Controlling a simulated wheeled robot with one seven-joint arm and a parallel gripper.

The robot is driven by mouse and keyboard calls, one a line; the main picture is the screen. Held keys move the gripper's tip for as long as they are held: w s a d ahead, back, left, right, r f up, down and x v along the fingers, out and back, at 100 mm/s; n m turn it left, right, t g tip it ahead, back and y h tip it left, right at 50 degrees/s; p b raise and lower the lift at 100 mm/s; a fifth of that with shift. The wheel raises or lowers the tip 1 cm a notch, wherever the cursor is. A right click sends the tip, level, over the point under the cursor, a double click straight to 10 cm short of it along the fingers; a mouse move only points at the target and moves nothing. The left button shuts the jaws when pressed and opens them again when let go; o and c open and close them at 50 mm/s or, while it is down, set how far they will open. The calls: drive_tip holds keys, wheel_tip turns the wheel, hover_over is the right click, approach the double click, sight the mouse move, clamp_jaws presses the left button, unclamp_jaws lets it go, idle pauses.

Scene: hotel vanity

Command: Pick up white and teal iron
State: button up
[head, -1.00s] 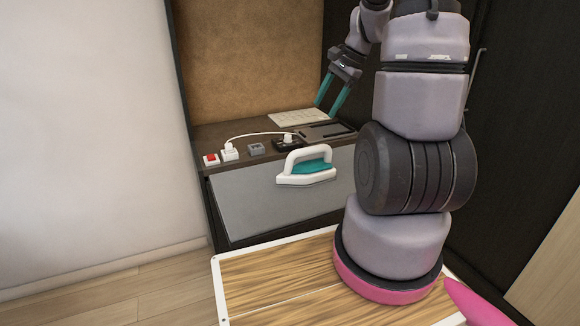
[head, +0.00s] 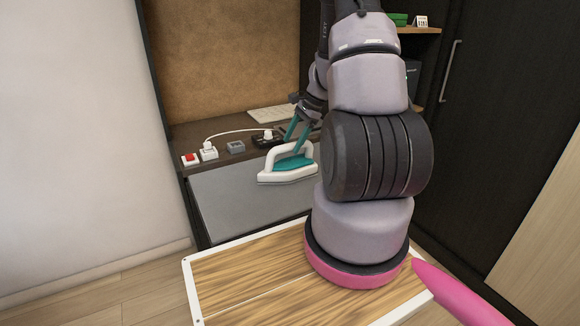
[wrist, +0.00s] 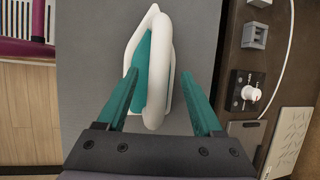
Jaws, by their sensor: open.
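The white and teal iron (head: 291,166) rests on the grey panel (head: 240,203) at the front of the vanity, its white handle arching over a teal body. It also shows in the wrist view (wrist: 146,70). My gripper (head: 293,133) is at the iron's handle in the head view. In the wrist view my gripper (wrist: 160,88) is open, with one teal finger on each side of the iron's near end and its handle between them. I cannot tell whether either finger touches it. My arm hides the right part of the panel.
On the dark vanity top lie a red switch (head: 191,159), a white plug (head: 208,151), a grey block (head: 236,147) and a black socket (head: 266,141) with a white cord. A dark cabinet stands at the right.

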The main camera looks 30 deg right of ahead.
sight(286, 160)
drive_tip(key=shift+x, duration=1.45)
drive_tip(key=shift+s, duration=0.1)
clamp_jaws()
